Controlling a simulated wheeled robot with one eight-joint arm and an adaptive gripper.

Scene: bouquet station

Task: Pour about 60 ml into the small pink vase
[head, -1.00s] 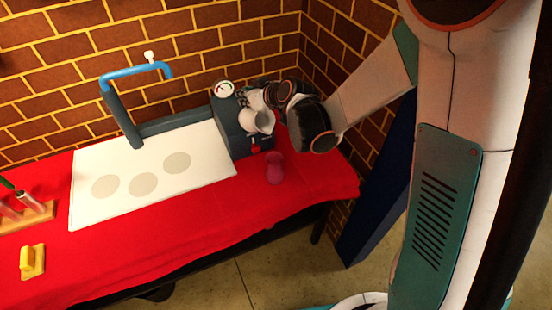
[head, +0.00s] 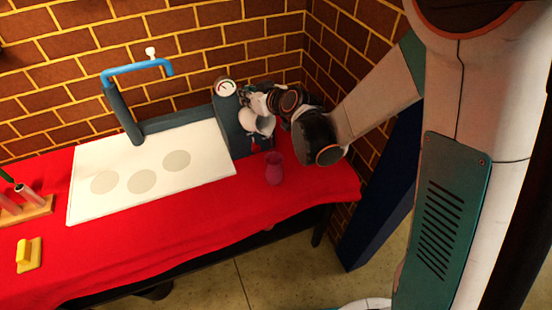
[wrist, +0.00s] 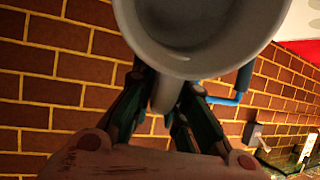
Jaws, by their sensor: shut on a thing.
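The small pink vase (head: 275,170) stands upright on the red cloth, right of the white board in the head view. My gripper (wrist: 165,108) is shut on the handle of a white cup (wrist: 200,65), which fills the top of the wrist view with its grey inside showing. In the head view the white cup (head: 255,123) is above and a little left of the vase, apart from it and in front of the dark grey box. Its exact tilt and any liquid in it cannot be told. The vase's inside is not clear either.
A dark grey box (head: 226,122) with a round gauge (head: 226,87) stands close behind the cup. A white board (head: 120,205) with grey circles, a blue tap (head: 138,66), a wooden rack (head: 30,208) and a yellow block (head: 28,255) lie left. Brick walls close the back and right.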

